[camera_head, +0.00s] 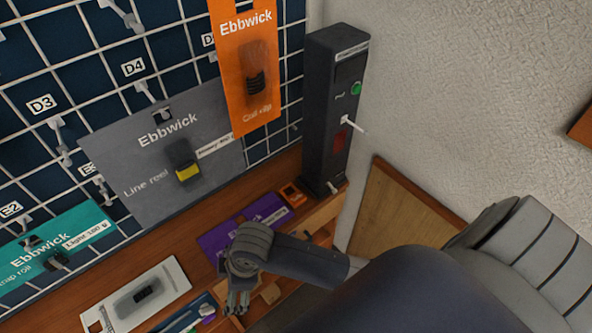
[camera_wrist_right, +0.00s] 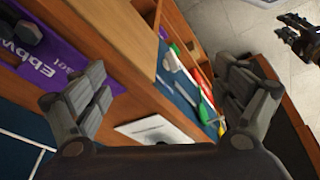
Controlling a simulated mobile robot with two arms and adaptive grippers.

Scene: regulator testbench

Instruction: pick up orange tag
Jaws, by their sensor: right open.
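A large orange card (camera_head: 237,90) marked "Ebbwick" and "Coil clip" hangs on the wire grid at the upper middle of the head view. A small orange piece (camera_head: 291,193) lies on the wooden bench by the foot of the dark tower; I cannot tell which of the two is the orange tag. My right gripper (camera_head: 238,303) is over the front of the bench, below and left of the small orange piece. In the right wrist view the right gripper (camera_wrist_right: 165,98) has its fingers wide apart, with nothing between them. I see neither orange thing there.
A dark tower (camera_head: 325,110) with a green button stands right of the grid. A purple card (camera_head: 225,233) and a white card (camera_head: 140,297) lie on the bench. A grey card (camera_head: 150,150) and a teal card (camera_head: 65,240) hang on the grid. Tools (camera_wrist_right: 200,90) lie in an open compartment.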

